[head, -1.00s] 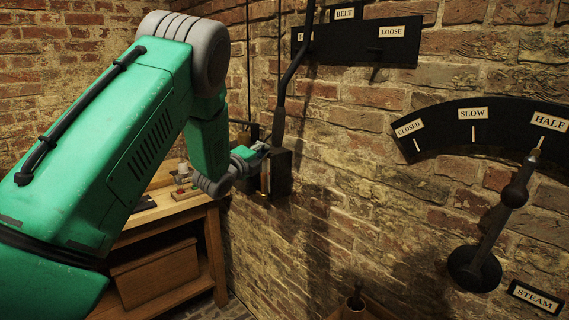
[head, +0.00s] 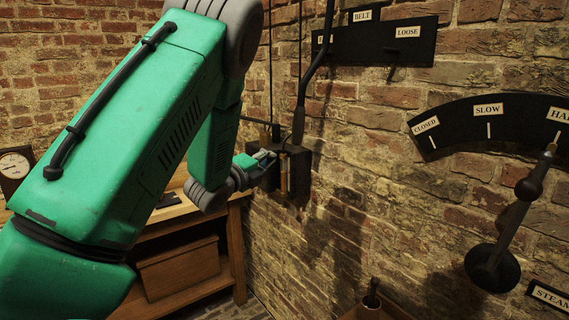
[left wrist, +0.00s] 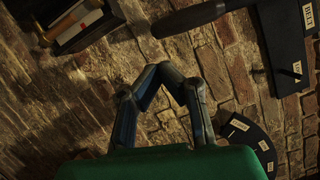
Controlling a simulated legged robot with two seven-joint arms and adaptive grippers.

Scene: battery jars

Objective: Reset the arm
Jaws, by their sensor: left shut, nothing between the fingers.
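My left arm is green with grey joints and fills the left of the head view. My left gripper (head: 268,158) is in front of the wall beside a black box (head: 299,170), which has an upright brownish cylinder at its front. In the head view I cannot tell whether the gripper touches the box. In the left wrist view its two dark fingers (left wrist: 157,70) come together at the tips with nothing between them, and the box (left wrist: 80,28) shows at the upper left, apart from them. My right gripper is not in view.
A wooden bench (head: 185,271) stands below my left arm, with a round dial (head: 14,165) at the far left. On the brick wall are the belt plate (head: 375,42) and a steam lever (head: 508,230) on a curved scale. A dark handle (head: 372,294) rises at the bottom.

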